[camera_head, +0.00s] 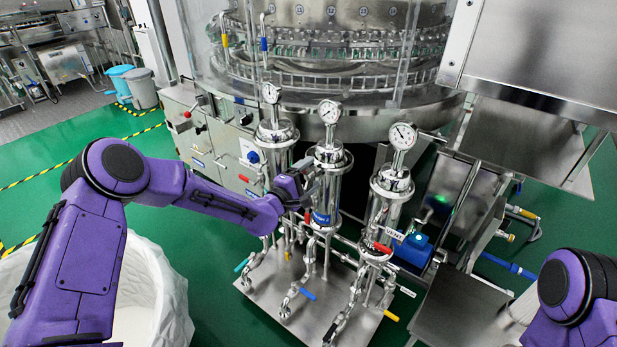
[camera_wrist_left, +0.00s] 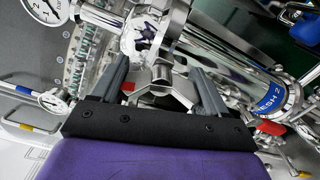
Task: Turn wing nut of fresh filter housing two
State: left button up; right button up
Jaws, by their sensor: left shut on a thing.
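Fresh filter housing two (camera_head: 330,195) is the middle steel cylinder in the head view, upright with a gauge on top and a blue label. In the left wrist view its blue label (camera_wrist_left: 269,92) reads partly as "FRESH 2". My left gripper (camera_head: 308,182) is at the upper left side of this housing, by its clamp. In the left wrist view the fingers stand on either side of the steel wing nut (camera_wrist_left: 161,76), and the gripper is shut on it. In the head view the gripper hides the wing nut. My right gripper is not in view.
Another housing (camera_head: 275,132) stands close at left, and the vent housing (camera_head: 391,182) at right. Pipes and colored valve handles sit below on a steel base plate (camera_head: 262,284). The rotary washer (camera_head: 340,105) is behind. A white bin (camera_head: 165,270) stands at lower left.

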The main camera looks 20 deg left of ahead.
pick_arm(q)
jog(key=n+b, duration=0.1)
jog(key=n, duration=0.2)
jog(key=shift+a+f, duration=0.1)
jog(key=shift+a, duration=0.05)
jog(key=n+b, duration=0.1)
jog(key=n, duration=0.2)
jog(key=shift+f+n, duration=0.15)
jog(key=shift+n, duration=0.15)
jog(key=n+b, duration=0.3)
jog(key=n, duration=0.1)
jog(key=shift+d+n+b, duration=0.2)
jog(key=shift+n+b, duration=0.35)
jog(key=shift+n, duration=0.45)
jog(key=o, duration=1.1)
jog(key=shift+c, duration=0.2)
jog(key=v, duration=1)
jog(key=shift+s+p, duration=0.35)
jog(key=shift+p, duration=0.1)
